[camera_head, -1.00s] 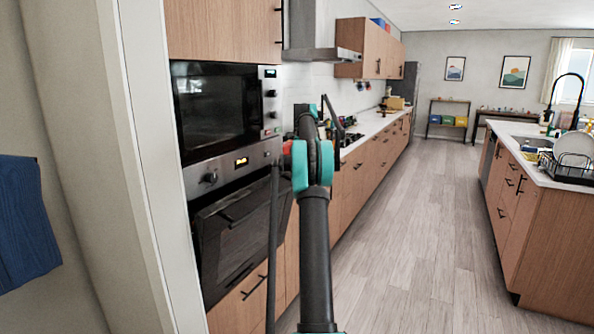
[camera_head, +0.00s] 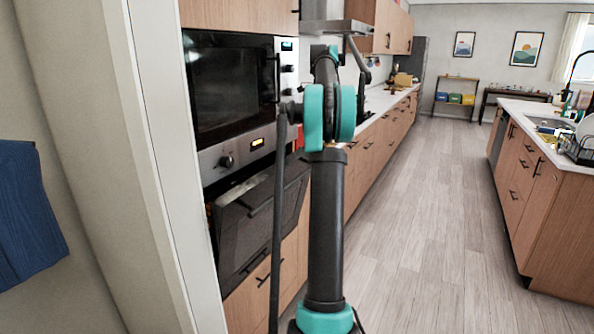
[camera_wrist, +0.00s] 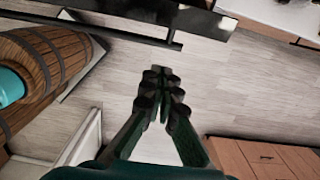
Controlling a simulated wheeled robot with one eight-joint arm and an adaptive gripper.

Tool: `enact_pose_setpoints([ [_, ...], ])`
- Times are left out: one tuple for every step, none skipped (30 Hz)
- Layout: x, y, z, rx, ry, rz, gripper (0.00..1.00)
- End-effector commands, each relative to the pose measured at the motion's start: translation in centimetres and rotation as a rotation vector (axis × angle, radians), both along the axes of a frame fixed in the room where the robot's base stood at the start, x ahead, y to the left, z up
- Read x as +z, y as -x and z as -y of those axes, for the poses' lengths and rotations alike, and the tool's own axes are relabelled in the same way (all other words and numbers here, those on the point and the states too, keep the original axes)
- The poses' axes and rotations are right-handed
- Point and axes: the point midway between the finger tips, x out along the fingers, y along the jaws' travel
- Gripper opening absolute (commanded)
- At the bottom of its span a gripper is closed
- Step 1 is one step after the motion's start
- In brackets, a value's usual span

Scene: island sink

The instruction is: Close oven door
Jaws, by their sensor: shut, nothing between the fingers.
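The oven door (camera_head: 258,225) is a dark glass panel with a bar handle below the microwave in the head view. It stands partly open, its top edge leaning out from the oven front. My arm stands upright to its right, and a thin dark pole-like part crosses in front of it. My gripper cannot be made out in the head view. In the wrist view my gripper (camera_wrist: 161,77) is shut and empty, its fingertips together over the floor. A dark glossy panel with a bar, likely the oven door (camera_wrist: 165,12), lies beyond the fingertips, apart from them.
A microwave (camera_head: 232,85) and a control panel with a knob (camera_head: 226,161) are above the door. A wall edge (camera_head: 160,150) stands close at left. The wooden floor (camera_head: 430,230) is clear up to the island (camera_head: 560,225) at right. A barrel (camera_wrist: 45,65) shows in the wrist view.

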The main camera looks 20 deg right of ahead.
Motion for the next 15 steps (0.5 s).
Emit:
enact_pose_setpoints([
  [0.3,1.3,-0.8,0.000,-0.007,0.010,0.00],
  [0.5,2.1,-1.3,0.000,-0.012,0.016,0.00],
  [0.6,3.0,-2.0,0.001,-0.020,0.026,0.00],
  [0.7,3.8,-2.5,0.001,-0.025,0.033,0.00],
  [0.7,4.6,-3.0,0.001,-0.030,0.039,0.00],
  [0.7,5.7,-3.8,0.002,-0.038,0.048,0.00],
  [0.6,6.5,-4.3,0.002,-0.043,0.055,0.00],
  [0.6,7.4,-4.9,0.002,-0.048,0.061,0.00],
  [0.4,8.5,-5.7,0.002,-0.055,0.070,0.00],
  [0.3,9.3,-6.3,0.002,-0.060,0.077,0.00],
  [0.2,10.2,-6.8,0.002,-0.065,0.085,0.00],
  [-0.1,11.4,-7.6,0.001,-0.072,0.094,0.00],
  [-0.4,12.3,-8.2,0.001,-0.077,0.100,0.00],
  [-0.6,13.1,-8.9,0.001,-0.083,0.106,0.00],
  [-1.0,14.4,-9.7,0.001,-0.090,0.115,0.00],
])
